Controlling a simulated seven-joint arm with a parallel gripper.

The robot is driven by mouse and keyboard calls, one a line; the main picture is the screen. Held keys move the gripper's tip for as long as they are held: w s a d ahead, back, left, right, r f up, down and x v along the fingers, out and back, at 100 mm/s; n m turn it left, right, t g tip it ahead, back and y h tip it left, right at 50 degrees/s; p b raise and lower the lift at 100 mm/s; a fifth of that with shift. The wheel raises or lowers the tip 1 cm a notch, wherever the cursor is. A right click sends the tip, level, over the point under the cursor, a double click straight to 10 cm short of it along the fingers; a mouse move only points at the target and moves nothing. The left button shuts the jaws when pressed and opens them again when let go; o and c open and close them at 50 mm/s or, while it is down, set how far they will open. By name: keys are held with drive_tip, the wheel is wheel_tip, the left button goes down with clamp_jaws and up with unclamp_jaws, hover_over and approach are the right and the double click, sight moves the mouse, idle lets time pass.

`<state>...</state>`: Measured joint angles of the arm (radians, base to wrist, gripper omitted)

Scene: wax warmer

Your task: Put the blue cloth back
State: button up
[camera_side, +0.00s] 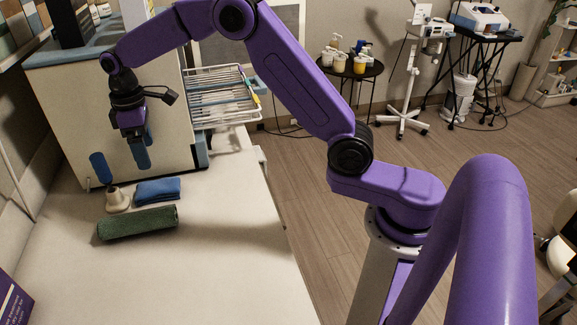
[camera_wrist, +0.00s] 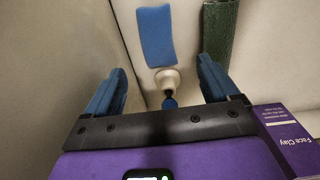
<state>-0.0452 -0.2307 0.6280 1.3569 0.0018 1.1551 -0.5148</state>
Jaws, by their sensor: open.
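The blue cloth (camera_side: 158,190) lies folded flat on the white counter, beside the big white cabinet. It also shows at the top of the wrist view (camera_wrist: 157,36), beyond my fingertips. My gripper (camera_side: 121,162) is open and empty, with its blue fingers spread above the counter, near the small cream pot. In the wrist view my gripper (camera_wrist: 163,85) has the cream pot (camera_wrist: 167,80) showing between its fingers. The blue cloth is clear of both fingers. A dark stem with a blue end shows by the pot; what it is I cannot tell.
A rolled green towel (camera_side: 138,222) lies just in front of the blue cloth. The white cabinet (camera_side: 110,120) stands close behind, with a wire rack (camera_side: 220,95) at its right. A purple Face Clay box (camera_wrist: 285,135) is at the wrist view's lower right.

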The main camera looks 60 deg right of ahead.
drive_tip(key=s+a+r+n, duration=0.1)
drive_tip(key=s+r, duration=0.1)
drive_tip(key=s, duration=0.8)
drive_tip(key=s+a+r+n, duration=0.1)
drive_tip(key=s+r, duration=0.1)
drive_tip(key=s, duration=0.8)
drive_tip(key=s+d+f, duration=0.1)
drive_tip(key=s+d, duration=0.3)
drive_tip(key=s, duration=0.6)
drive_tip(key=s+d+f+n, duration=0.1)
drive_tip(key=s+d, duration=0.4)
drive_tip(key=s, duration=0.5)
drive_tip(key=shift+s+d+f+n, duration=0.15)
drive_tip(key=shift+d+f+n, duration=0.15)
drive_tip(key=shift+f, duration=0.05)
